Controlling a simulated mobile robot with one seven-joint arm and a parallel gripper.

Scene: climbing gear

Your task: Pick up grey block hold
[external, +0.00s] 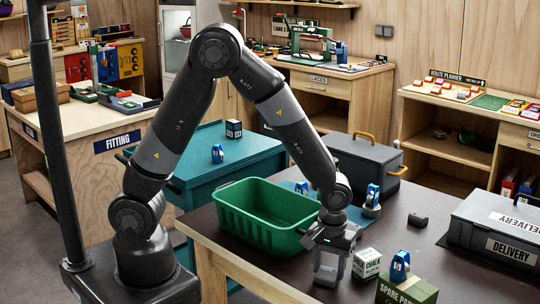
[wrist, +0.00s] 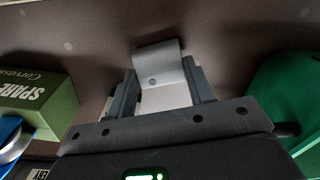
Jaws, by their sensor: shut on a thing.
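The grey block hold (wrist: 158,62) is a light grey piece with a curved edge and a small round hole. It sits between the two fingers of my gripper (wrist: 163,82) in the wrist view. In the external view my gripper (external: 331,274) points down over the near part of the dark table, shut on the hold. The hold is mostly hidden by the fingers there, and I cannot tell whether it touches the table.
A green bin (external: 262,232) stands just left of my gripper. A chalk box (external: 366,264), a blue roll (external: 399,266) and a green spare parts box (external: 408,290) are close on the right. Further back are a dark lidded case (external: 362,165) and a delivery crate (external: 497,243).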

